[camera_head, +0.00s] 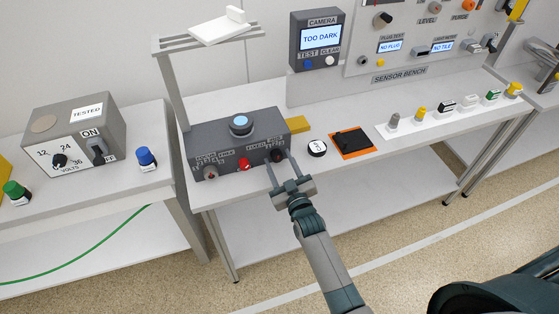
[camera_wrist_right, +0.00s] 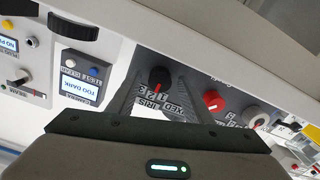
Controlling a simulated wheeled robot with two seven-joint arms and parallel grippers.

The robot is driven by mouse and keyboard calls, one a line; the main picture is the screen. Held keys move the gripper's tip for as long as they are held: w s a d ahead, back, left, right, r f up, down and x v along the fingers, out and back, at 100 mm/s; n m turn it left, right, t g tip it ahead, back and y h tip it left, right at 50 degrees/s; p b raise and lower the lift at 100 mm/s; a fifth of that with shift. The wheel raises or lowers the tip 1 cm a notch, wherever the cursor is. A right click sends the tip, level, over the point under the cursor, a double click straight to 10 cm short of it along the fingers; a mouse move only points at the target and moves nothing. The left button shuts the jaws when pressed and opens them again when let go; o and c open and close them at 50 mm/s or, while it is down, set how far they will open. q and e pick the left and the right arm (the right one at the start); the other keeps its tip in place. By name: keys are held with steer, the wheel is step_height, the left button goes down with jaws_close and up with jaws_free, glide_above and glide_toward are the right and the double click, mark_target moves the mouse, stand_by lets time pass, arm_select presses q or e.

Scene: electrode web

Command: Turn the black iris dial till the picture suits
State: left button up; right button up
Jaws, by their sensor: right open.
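The black iris dial (camera_head: 277,156) is on the front right of the grey camera box (camera_head: 222,136). In the right wrist view the dial (camera_wrist_right: 160,77) has a red pointer mark and sits beside the printed IRIS label and numbers. My right gripper (camera_head: 280,161) is open, its two fingers reaching up to either side of the dial; I cannot tell if they touch it. In the wrist view the dial shows between the fingers. The camera display (camera_head: 321,38) reads TOO DARK, also in the wrist view (camera_wrist_right: 80,85). My left gripper is not in view.
A red knob (camera_head: 244,163) and a grey knob (camera_head: 210,172) sit left of the dial. Right of the box are a round white-topped piece (camera_head: 317,147), an orange-edged black pad (camera_head: 352,143) and a row of small plugs. A post stands behind the box.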

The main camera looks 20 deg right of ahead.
steer(key=c, duration=1.1)
steer(key=shift+o, duration=0.2)
steer(key=shift+m, duration=3)
steer(key=o, duration=1.1)
steer(key=shift+c, duration=0.2)
